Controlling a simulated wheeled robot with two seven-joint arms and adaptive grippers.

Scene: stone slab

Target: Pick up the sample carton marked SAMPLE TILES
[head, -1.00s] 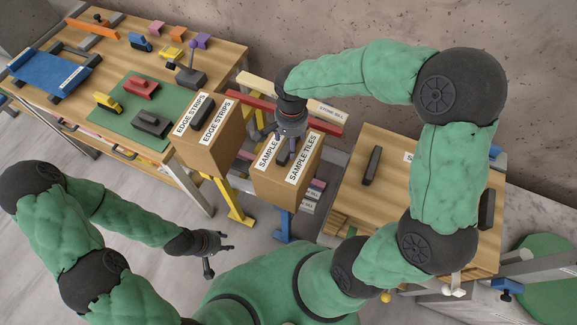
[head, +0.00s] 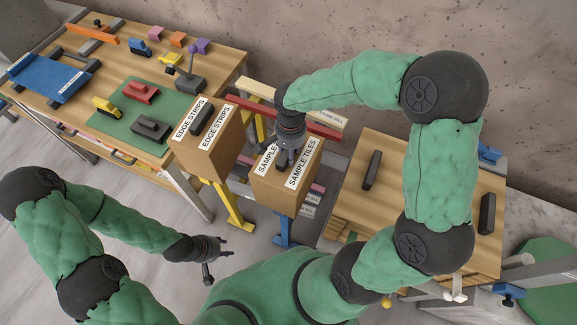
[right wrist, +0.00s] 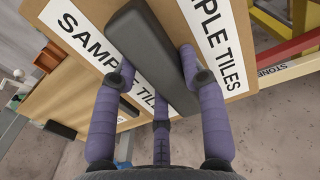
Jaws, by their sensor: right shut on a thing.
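The SAMPLE TILES carton (head: 271,186) is a brown box with white labels and a dark bar handle on top. My right gripper (head: 288,157) comes down onto it from above and is shut on the handle. In the right wrist view the purple fingers (right wrist: 158,85) lie on both sides of the dark handle (right wrist: 150,55), with the carton's label (right wrist: 85,42) beneath. The carton looks upright; whether its underside touches the support is hidden. My left gripper (head: 218,262) is open and empty, low over the floor at the left.
A similar EDGE STRIPS carton (head: 192,146) stands close on the left. A yellow stand (head: 236,208) and a blue stand (head: 282,229) are below, and a red rail (head: 322,131) runs behind. Wooden tables flank the cartons, left (head: 118,52) and right (head: 400,160).

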